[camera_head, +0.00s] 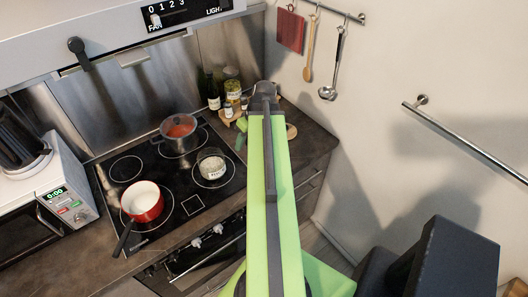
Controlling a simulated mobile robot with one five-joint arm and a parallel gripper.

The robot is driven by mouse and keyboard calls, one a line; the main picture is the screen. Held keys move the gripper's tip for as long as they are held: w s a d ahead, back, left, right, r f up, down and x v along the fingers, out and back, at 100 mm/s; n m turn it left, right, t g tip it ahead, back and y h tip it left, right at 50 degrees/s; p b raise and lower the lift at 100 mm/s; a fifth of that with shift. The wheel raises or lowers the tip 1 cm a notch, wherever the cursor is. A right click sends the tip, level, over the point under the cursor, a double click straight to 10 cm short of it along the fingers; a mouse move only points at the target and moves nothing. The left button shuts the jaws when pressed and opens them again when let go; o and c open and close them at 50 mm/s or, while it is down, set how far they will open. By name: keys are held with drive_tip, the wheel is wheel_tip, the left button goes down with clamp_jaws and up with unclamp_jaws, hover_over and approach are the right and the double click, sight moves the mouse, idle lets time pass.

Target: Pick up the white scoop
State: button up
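I cannot make out a white scoop for certain. A small pale round vessel (211,168) stands on the right part of the black cooktop (180,215), with something light inside; I cannot tell whether it is the scoop. My green arm reaches up the middle of the view to a dark joint. A small green part of my gripper (241,132) seems to show left of the arm, over the counter's back corner. Its fingers are mostly hidden behind the arm, so open or shut does not show. The vessel lies left of and below it, apart.
A red saucepan (143,201) and a steel pot with red contents (179,133) stand on the cooktop. Bottles and jars (232,92) crowd the back corner. A ladle (335,65) and wooden spoon (310,50) hang on the wall. A microwave (45,205) stands left.

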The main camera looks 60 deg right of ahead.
drive_tip(key=s+d+r+m+t+h, duration=0.1)
drive_tip(key=s+d+r+t, duration=0.1)
drive_tip(key=s+d, duration=1.15)
drive_tip(key=b+x, duration=0.3)
drive_tip(key=x, duration=0.1)
drive_tip(key=s+a+b+x, duration=0.1)
drive_tip(key=b+x, duration=0.7)
drive_tip(key=shift+s+a+f, duration=0.25)
drive_tip(key=shift+a+f, duration=0.15)
drive_tip(key=shift+f, duration=0.05)
drive_tip(key=shift+w+f, duration=0.1)
drive_tip(key=shift+w, duration=0.05)
drive_tip(key=b+x, duration=0.5)
drive_tip(key=shift+s+a+f, duration=0.1)
drive_tip(key=shift+s+f, duration=0.1)
drive_tip(key=shift+f, duration=0.05)
drive_tip(key=shift+w+r, duration=0.1)
drive_tip(key=shift+r, duration=0.1)
drive_tip(key=shift+c, duration=0.3)
clamp_jaws()
